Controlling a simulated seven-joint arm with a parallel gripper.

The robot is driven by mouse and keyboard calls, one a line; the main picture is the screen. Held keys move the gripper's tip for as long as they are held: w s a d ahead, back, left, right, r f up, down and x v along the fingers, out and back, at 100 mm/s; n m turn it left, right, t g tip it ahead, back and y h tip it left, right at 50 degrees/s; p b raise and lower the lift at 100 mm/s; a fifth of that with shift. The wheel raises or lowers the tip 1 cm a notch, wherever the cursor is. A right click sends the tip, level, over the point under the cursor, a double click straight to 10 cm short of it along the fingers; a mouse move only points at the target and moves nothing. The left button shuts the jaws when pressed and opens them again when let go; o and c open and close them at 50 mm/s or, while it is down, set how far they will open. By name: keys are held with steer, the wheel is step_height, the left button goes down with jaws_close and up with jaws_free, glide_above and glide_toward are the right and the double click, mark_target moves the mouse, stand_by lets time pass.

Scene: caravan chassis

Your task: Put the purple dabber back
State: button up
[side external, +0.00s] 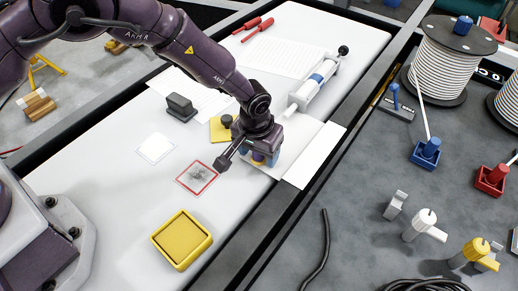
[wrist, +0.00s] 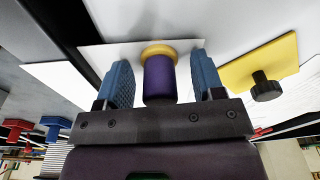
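The purple dabber (wrist: 160,80), with a yellow band at its far end, sits between the two blue fingers of my gripper (wrist: 161,84) in the wrist view. A narrow gap shows on each side of it, so the fingers are open around it. In the side view my gripper (side external: 265,158) is low over a white sheet (side external: 307,168). The dabber (side external: 258,157) shows there only in part, behind a finger. Whether its far end touches the surface I cannot tell.
A yellow plate with a black knob (side external: 222,130) lies close by. A red-framed square with a grey smudge (side external: 197,177), a white square (side external: 156,148), a yellow tray (side external: 182,240) and a dark block (side external: 181,108) are on the white top. A syringe-like tube (side external: 315,85) lies behind.

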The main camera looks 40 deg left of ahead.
steer(key=shift+r, duration=0.1)
steer(key=r, duration=0.3)
steer(key=s+r, duration=0.1)
steer(key=r, duration=0.7)
steer(key=shift+s+d+r, duration=0.1)
steer(key=shift+s, duration=0.05)
steer(key=s+a+r+t+h, duration=0.1)
steer(key=s+a+r, duration=0.4)
steer(key=r, duration=0.5)
steer(key=s+a+r+t, duration=0.1)
steer(key=s+a+r, duration=0.2)
steer(key=a+r, duration=0.55)
steer(key=s+a+r+t, duration=0.1)
steer(key=s+a+r, duration=0.1)
steer(key=s, duration=0.6)
steer(key=s+a+r+m+t, duration=0.1)
steer(key=s+a+r, duration=0.1)
steer(key=s+a, duration=0.3)
steer(key=s, duration=0.2)
steer(key=shift+s+r+m+y, duration=0.15)
steer(key=shift+s+m+y, duration=0.15)
steer(key=shift+s+y, duration=0.1)
